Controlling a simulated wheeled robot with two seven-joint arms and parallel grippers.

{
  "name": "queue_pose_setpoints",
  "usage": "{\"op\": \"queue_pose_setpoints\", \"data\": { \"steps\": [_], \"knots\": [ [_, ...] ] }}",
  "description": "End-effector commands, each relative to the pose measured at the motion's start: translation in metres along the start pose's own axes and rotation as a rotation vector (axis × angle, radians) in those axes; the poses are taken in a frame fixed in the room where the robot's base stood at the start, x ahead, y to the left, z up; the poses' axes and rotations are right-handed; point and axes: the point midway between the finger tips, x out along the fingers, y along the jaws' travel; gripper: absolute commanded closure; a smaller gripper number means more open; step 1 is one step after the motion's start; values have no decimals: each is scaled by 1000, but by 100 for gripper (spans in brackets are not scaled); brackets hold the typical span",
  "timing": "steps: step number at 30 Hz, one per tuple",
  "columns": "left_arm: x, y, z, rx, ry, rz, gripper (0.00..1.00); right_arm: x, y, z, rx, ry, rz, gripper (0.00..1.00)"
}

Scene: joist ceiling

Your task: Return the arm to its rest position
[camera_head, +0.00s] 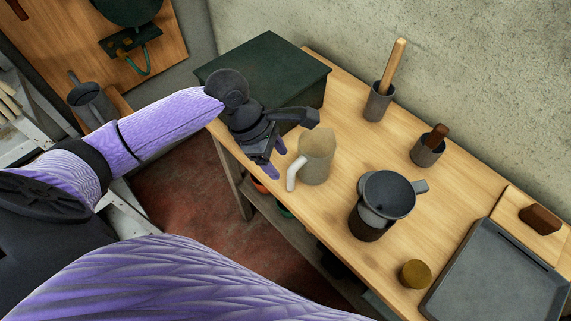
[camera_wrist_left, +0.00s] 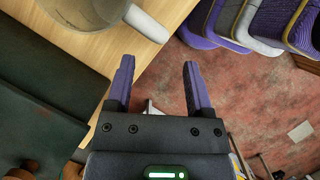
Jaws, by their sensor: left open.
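My left arm reaches in from the left in the head view. Its gripper (camera_head: 272,160) is open and empty, close to the left side of a beige pitcher with a white handle (camera_head: 317,157). In the left wrist view the two purple-lined fingers of the gripper (camera_wrist_left: 158,88) stand apart with only floor and table edge between them. The pitcher's lower part and its white handle (camera_wrist_left: 146,24) show at the top of that view, beyond the fingertips and apart from them. My right gripper is not in view.
A dark green box (camera_head: 262,72) stands behind the gripper on the wooden table (camera_head: 345,215). Reddish floor (camera_head: 205,205) lies open left of the table.

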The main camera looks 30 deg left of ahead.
Motion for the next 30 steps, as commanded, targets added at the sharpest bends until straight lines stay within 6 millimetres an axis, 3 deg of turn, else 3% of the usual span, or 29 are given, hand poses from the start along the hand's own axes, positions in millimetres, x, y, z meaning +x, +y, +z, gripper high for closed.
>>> {"op": "queue_pose_setpoints", "data": {
  "steps": [1,6,21,23,27,30],
  "knots": [
    [-16,0,2,1,2,2,33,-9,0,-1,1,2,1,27],
    [-37,0,0,1,1,1,33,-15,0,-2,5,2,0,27],
    [-35,-3,1,35,0,-2,33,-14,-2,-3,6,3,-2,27],
    [-23,-12,6,166,3,-4,33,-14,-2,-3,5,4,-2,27],
    [17,-54,22,774,30,38,33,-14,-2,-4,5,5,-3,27],
    [30,-78,28,1145,91,81,33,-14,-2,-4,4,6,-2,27]
  ]
}}
